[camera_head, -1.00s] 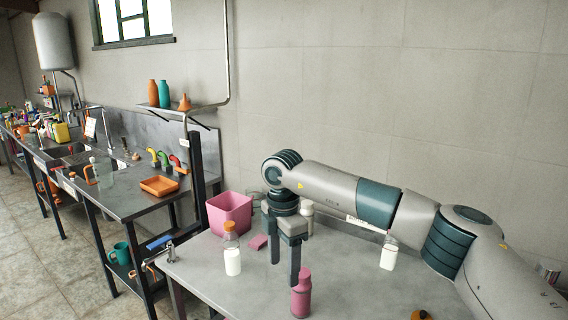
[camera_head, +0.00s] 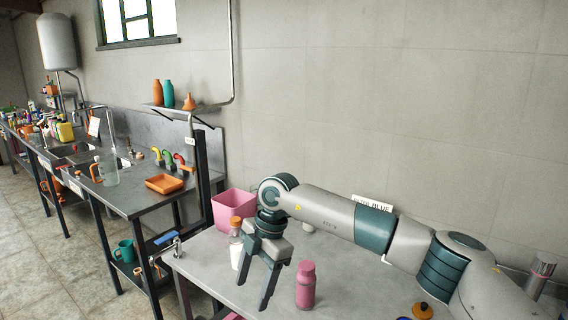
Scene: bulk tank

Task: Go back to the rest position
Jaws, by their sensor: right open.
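My right gripper (camera_head: 254,286) is open and empty, pointing down above the front part of the grey table (camera_head: 345,283). A pink bottle (camera_head: 305,286) stands upright on the table just to the right of the fingers, apart from them. A white bottle with an orange cap (camera_head: 236,245) stands behind the gripper and is partly hidden by it. My right arm reaches in from the right across the table. My left gripper does not show.
A pink bin (camera_head: 232,204) stands at the table's back left. An orange-topped object (camera_head: 423,310) is near the front right edge. A steel counter (camera_head: 125,199) with an orange tray (camera_head: 164,184) stands at the left. The table's middle is mostly clear.

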